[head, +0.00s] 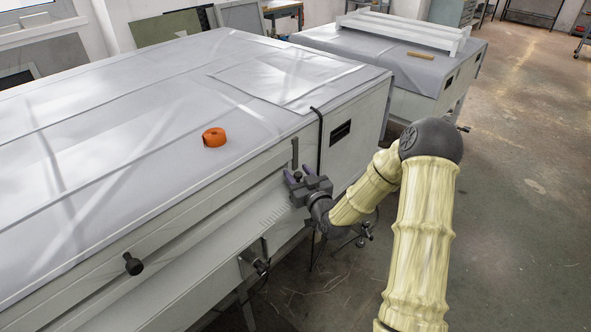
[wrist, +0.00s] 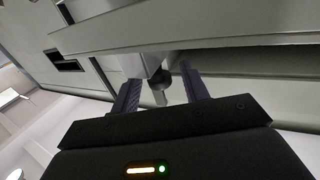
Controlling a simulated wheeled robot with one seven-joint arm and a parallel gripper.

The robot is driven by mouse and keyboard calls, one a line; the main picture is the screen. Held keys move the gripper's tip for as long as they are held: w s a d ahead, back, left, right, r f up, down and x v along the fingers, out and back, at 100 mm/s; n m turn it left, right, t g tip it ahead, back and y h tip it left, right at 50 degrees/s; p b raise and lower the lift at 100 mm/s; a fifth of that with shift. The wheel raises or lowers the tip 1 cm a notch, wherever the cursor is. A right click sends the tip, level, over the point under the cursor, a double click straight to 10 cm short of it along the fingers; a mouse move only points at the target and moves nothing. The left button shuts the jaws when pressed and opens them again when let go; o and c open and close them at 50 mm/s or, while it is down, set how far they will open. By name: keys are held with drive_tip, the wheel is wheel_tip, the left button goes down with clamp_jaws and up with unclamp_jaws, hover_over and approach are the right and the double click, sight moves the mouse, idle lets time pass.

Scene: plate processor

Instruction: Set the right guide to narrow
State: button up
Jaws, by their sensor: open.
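The right guide shows in the wrist view as a pale block (wrist: 147,63) on the feed slot, with a dark round knob (wrist: 163,76) and a short grey piece below it. My gripper (head: 298,174) is at the right end of the machine's front, by a dark upright piece (head: 295,153). In the wrist view my gripper (wrist: 160,80) is open, its two purple-grey fingers on either side of the knob. I cannot tell whether they touch it. In the head view my gripper mostly hides the right guide. Another black knob (head: 133,264) is far left along the front.
The plate processor (head: 100,130) has a long pale front ledge (head: 190,245). An orange tape roll (head: 214,137) lies on its top. A black cable (head: 319,140) hangs down the right corner. A second machine (head: 400,68) stands behind. The floor at right is open.

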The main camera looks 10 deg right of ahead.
drive_tip(key=shift+x, duration=1)
drive_tip(key=shift+a, duration=0.1)
clamp_jaws()
